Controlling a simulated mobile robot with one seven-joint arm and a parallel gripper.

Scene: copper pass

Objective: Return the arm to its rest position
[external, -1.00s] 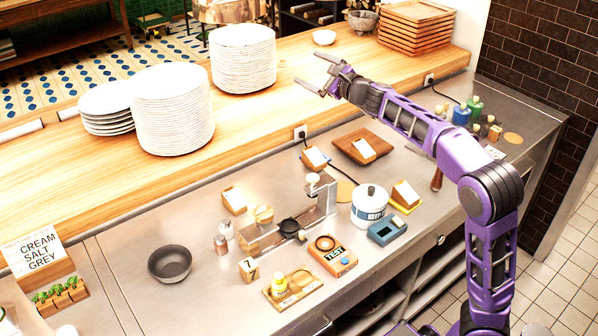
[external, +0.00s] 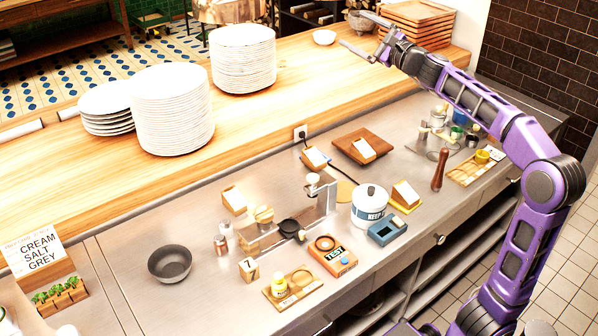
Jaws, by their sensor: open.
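My gripper (external: 367,37) is at the upper right of the external view, at the end of my raised purple arm. Its two fingers are spread apart and nothing is between them. It appears above the wooden upper counter (external: 330,85), to the left of the stacked wooden trays (external: 418,22). The arm reaches from the lower right up and to the left, bent at the elbow. How high the gripper is above the counter is hard to tell.
White plate stacks (external: 172,110) stand on the upper counter. The steel counter (external: 120,235) below holds a dark bowl (external: 170,263), an orange TEST box (external: 333,255), a white pot (external: 369,206), a wooden board (external: 362,146) and a yellow-topped tray (external: 474,168). A brick wall (external: 535,50) is at right.

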